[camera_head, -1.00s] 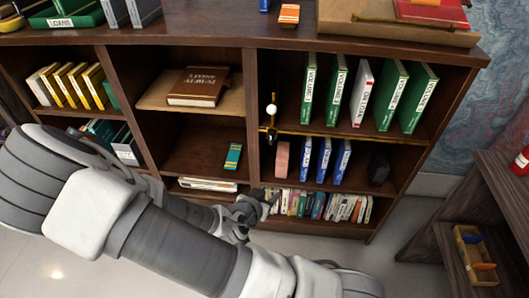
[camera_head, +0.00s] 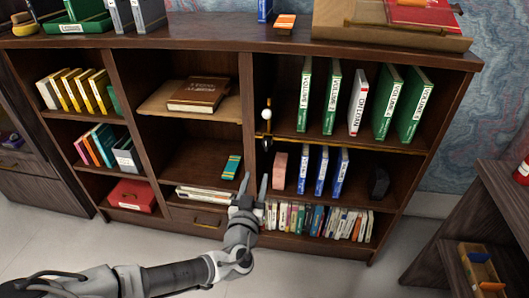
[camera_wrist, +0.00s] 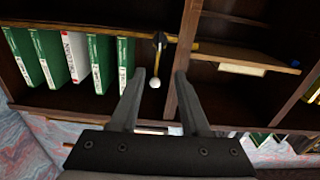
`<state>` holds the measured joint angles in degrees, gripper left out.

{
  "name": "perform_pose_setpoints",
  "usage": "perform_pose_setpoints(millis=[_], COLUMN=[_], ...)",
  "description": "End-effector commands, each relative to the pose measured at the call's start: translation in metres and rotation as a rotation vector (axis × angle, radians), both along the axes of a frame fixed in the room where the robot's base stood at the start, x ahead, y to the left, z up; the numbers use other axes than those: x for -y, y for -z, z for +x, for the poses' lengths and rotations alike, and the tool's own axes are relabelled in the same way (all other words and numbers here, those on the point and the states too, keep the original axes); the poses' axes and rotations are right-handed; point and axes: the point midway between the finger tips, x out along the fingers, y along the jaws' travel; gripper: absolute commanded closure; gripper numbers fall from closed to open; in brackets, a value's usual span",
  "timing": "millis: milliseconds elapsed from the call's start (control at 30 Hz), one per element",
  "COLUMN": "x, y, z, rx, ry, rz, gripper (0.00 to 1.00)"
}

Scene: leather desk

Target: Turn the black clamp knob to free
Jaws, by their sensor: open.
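The black clamp knob (camera_head: 267,144) is at the brass-coloured shelf edge in the right part of the bookcase. A white ball (camera_head: 267,114) sits just above it. In the upside-down wrist view the black clamp part (camera_wrist: 160,40) is beyond the fingertips, with the white ball (camera_wrist: 155,83) seen between the fingers. My gripper (camera_head: 254,180) is open and empty, below the knob and slightly left of it, in front of the shelves and apart from the clamp. Its two spread fingers also show in the wrist view (camera_wrist: 160,75). The knob's exact turn position is too small to tell.
Green and white volumes (camera_head: 361,100) stand right of the clamp on the upper shelf. A pink block (camera_head: 279,171) and blue books (camera_head: 322,172) stand below. An upright divider (camera_head: 248,100) is close on the left. Open floor (camera_head: 300,275) lies in front.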

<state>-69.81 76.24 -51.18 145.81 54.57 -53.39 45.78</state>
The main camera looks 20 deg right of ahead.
Motion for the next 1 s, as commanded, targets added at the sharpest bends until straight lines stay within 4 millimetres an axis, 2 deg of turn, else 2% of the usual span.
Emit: perform_pose_setpoints(millis=[33, 400, 600, 800, 1000], x=[0.005, 0.051, 0.071, 0.082, 0.084], y=[0.005, 0.002, 0.002, 0.001, 0.000], z=[0.005, 0.073, 0.103, 0.119, 0.123], rx=[0.003, 0.000, 0.000, -0.001, -0.002], ry=[0.004, 0.004, 0.002, 0.002, 0.001], rz=[0.000, 0.000, 0.000, 0.000, 0.001], gripper=[0.54, 0.54, 0.54, 0.54, 0.54])
